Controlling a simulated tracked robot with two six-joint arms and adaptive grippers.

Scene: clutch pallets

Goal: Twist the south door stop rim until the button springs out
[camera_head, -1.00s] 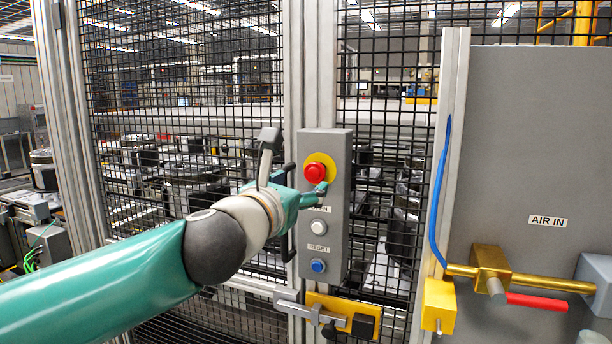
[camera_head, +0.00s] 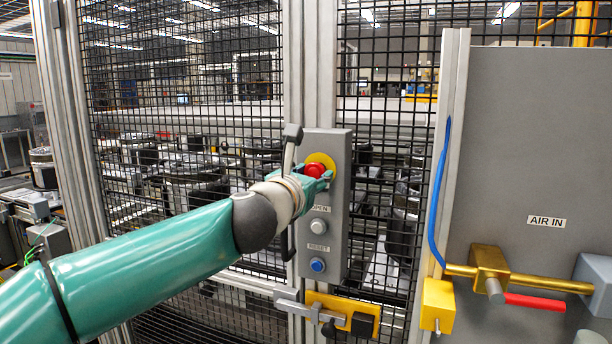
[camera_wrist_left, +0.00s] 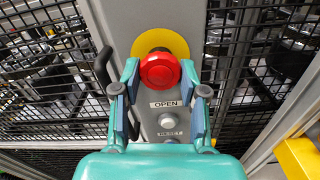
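The door stop is a red mushroom button (camera_head: 314,171) on a yellow round plate (camera_head: 330,162), at the top of a grey control box on the fence post. In the left wrist view the red button (camera_wrist_left: 160,70) shows face-on between my fingers, partly overlapping its yellow plate (camera_wrist_left: 160,41). My left gripper (camera_head: 322,176) is at the button. In the wrist view its two teal fingers (camera_wrist_left: 160,75) stand apart, one on each side of the rim, very close to it; firm contact does not show. My right gripper is not in view.
Below the stop on the grey box (camera_head: 334,245) are a white OPEN button (camera_head: 318,226) and a blue RESET button (camera_head: 317,265). A black handle (camera_wrist_left: 103,70) is beside the box. A yellow latch (camera_head: 345,312) sits below. A grey AIR IN panel (camera_head: 540,130) stands right.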

